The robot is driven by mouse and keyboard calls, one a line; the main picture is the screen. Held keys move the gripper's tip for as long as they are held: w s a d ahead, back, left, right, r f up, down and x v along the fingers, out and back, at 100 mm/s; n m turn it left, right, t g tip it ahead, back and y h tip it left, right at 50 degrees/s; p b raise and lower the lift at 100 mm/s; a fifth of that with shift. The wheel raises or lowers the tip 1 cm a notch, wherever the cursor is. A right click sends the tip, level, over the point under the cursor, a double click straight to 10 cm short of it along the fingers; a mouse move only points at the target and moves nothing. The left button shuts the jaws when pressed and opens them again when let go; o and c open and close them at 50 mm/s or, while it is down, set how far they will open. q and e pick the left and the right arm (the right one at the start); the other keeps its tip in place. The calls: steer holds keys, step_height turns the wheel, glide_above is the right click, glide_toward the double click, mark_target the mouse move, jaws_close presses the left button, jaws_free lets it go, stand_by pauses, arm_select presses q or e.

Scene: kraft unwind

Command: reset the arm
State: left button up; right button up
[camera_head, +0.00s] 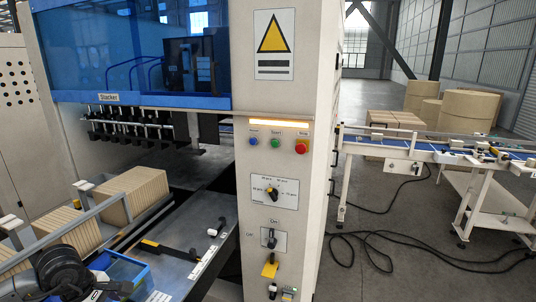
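A dark, rounded mechanical piece (64,270) shows at the lower left and looks like the end of my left arm. Its fingers cannot be made out, so I cannot tell whether that gripper is open or shut, or whether it touches anything. It overlaps the near side of a blue tray (125,270) in the picture. My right arm and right gripper are not in view.
The stacker machine's panel has buttons (276,143), a rotary selector (272,194) and switches. Kraft stacks (132,193) stand between rails at left. A black and yellow tool (168,251) lies on the grey table (187,272). A conveyor (420,148) stands right; cables (400,262) cross the floor.

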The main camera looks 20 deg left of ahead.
arm_select(q)
steer(key=w+d+r+n+t+h, duration=0.6)
steer(key=w+d+r+t+h, duration=0.1)
steer(key=w+d+r+t, duration=0.25)
step_height(320, 180, up, 19)
steer(key=s+n+t+y, duration=0.2)
steer(key=n+t+y, duration=0.3)
steer(key=n+t, duration=1.15)
steer(key=s+d+f+n+g+y, duration=0.25)
steer(key=f+n+g, duration=0.25)
steer(key=f+n, duration=0.35)
steer(key=s+d+f+n+g+y, duration=0.25)
steer(key=f+n+g, duration=0.35)
steer(key=f+n, duration=0.3)
steer(key=s+d+f+n+g+y, duration=0.25)
steer(key=f+n+g, duration=0.35)
steer(key=f, duration=0.5)
steer(key=s+d+f+n+g+h, duration=0.2)
steer(key=s+d+f+g, duration=0.25)
steer(key=s+f, duration=0.7)
steer(key=s+d+f+n+g+h, duration=0.25)
steer(key=s+d+f, duration=0.25)
steer(key=s+f, duration=0.65)
step_height(320, 180, up, 18)
steer(key=p, duration=1.7)
steer(key=shift+s+a, duration=0.25)
steer(key=shift+s, duration=0.15)
